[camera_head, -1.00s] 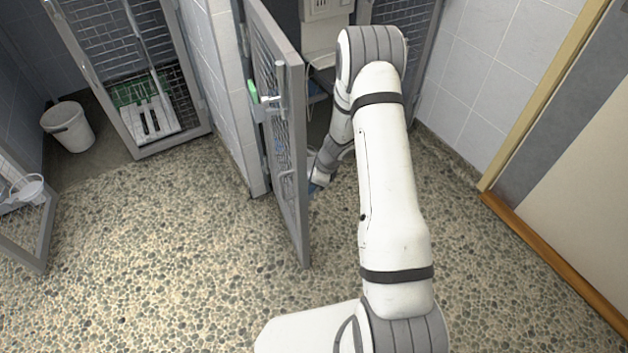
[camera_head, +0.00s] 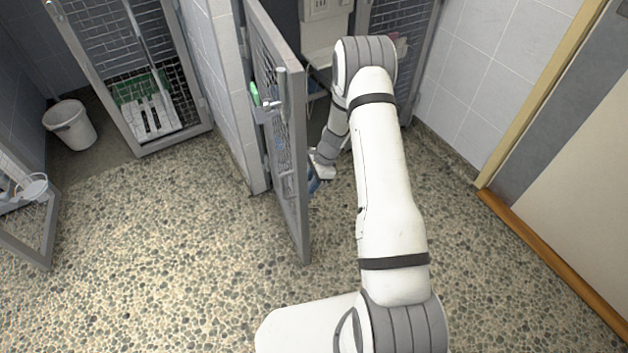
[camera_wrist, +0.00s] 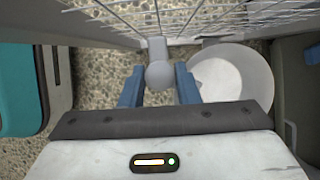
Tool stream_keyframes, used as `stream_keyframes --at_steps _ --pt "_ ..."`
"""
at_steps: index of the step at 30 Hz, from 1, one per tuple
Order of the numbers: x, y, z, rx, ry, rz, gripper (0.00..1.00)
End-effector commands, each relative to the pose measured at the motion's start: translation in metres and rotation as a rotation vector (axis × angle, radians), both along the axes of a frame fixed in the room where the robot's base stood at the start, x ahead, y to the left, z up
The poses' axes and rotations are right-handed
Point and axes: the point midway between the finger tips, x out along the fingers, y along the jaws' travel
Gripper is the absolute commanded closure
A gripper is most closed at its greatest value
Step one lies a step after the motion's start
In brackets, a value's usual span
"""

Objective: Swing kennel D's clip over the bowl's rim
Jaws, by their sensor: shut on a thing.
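In the wrist view my gripper (camera_wrist: 158,88) has its two blue fingers on either side of a grey rounded knob on a short stem, the clip (camera_wrist: 158,73), and is shut on it. The clip joins the wire mesh door (camera_wrist: 200,18) above. A white round bowl (camera_wrist: 240,70) sits just right of the right finger, beside the clip; the clip does not lie over its rim. In the head view the open mesh door (camera_head: 285,135) stands left of my arm. My gripper (camera_head: 316,184) is low behind its edge, mostly hidden; the clip and bowl cannot be made out there.
A teal and grey object (camera_wrist: 22,90) is at the wrist view's left. In the head view, a tiled wall (camera_head: 225,95) divides the kennels, and a white bucket (camera_head: 70,126) stands far left. The pebbled floor (camera_head: 180,250) in front is clear.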

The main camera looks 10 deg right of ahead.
Motion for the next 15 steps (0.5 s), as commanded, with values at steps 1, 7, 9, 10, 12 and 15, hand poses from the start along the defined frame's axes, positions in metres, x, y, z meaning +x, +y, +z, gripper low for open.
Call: stream_keyframes --at_steps 1,7,9,10,12,15 --pt "0.0063 0.0003 0.0026 -0.003 -0.015 -0.001 0.94" --pt "0.0066 0.0005 0.0027 -0.003 -0.015 -0.001 0.94" --pt "0.0068 0.0006 0.0028 -0.003 -0.016 -0.001 0.94" --pt "0.0068 0.0007 0.0028 -0.003 -0.016 -0.001 0.94" --pt "0.0066 0.0007 0.0027 -0.003 -0.015 -0.001 0.66" --pt "0.0057 0.0007 0.0025 -0.002 -0.013 0.000 0.58"
